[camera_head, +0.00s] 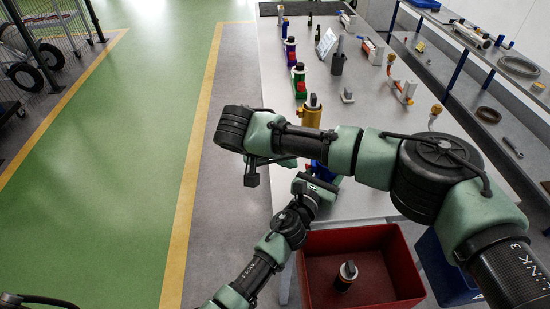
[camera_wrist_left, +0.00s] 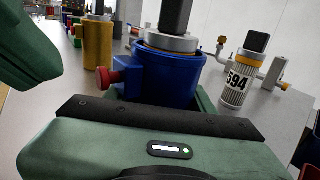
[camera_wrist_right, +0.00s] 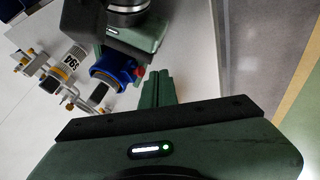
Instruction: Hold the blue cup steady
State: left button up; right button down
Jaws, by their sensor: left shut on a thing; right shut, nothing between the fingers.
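The blue cup (camera_wrist_left: 165,85) stands upright at the table's edge, with a red knob (camera_wrist_left: 112,78) on its side. A grey-ringed part with a black top (camera_wrist_left: 174,18) sits in it. My left gripper (camera_head: 318,186) is shut on the cup, which shows only partly behind my right arm in the head view (camera_head: 324,171). The cup also shows in the right wrist view (camera_wrist_right: 113,68), close to my left gripper (camera_wrist_right: 140,35). My right gripper (camera_head: 272,160) is shut and empty, its fingers (camera_wrist_right: 157,88) beside the cup and seemingly apart from it.
A white cartridge marked 594 (camera_wrist_left: 236,80) stands near the cup. A gold cylinder (camera_head: 311,114) and a row of coloured cups are farther along the table (camera_head: 270,60). A red bin (camera_head: 398,271) holds a dark cartridge (camera_head: 347,274); a blue bin (camera_head: 450,275) is beside it.

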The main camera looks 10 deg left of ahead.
jog(key=shift+w+d, duration=0.25)
jog(key=shift+d, duration=0.7)
